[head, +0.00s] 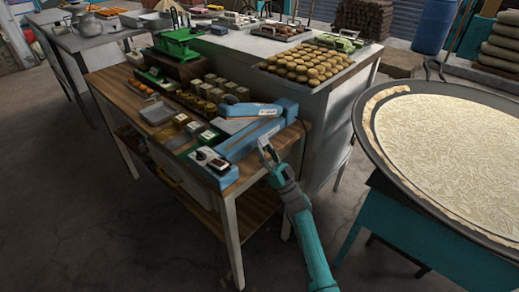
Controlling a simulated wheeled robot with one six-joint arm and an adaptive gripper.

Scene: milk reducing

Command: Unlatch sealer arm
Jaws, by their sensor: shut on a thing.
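The blue sealer (246,142) lies along the right end of the wooden table. It has a long base with a dark control block at its near left end. A blue arm-like part (250,110) with a white label reaches left from its far right end. My gripper (264,147) is at the right side of the sealer, low against its long body. The gripper is shut on part of the sealer; its fingertips are small here, and I cannot tell exactly which part. No latch can be made out.
The wooden table (130,88) also holds a grey tray (158,113), small boxes, jars and a green scale (180,43). A counter with many round brown sweets (305,64) stands behind. A large round pan (440,135) of milk is at right. Floor is open in front.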

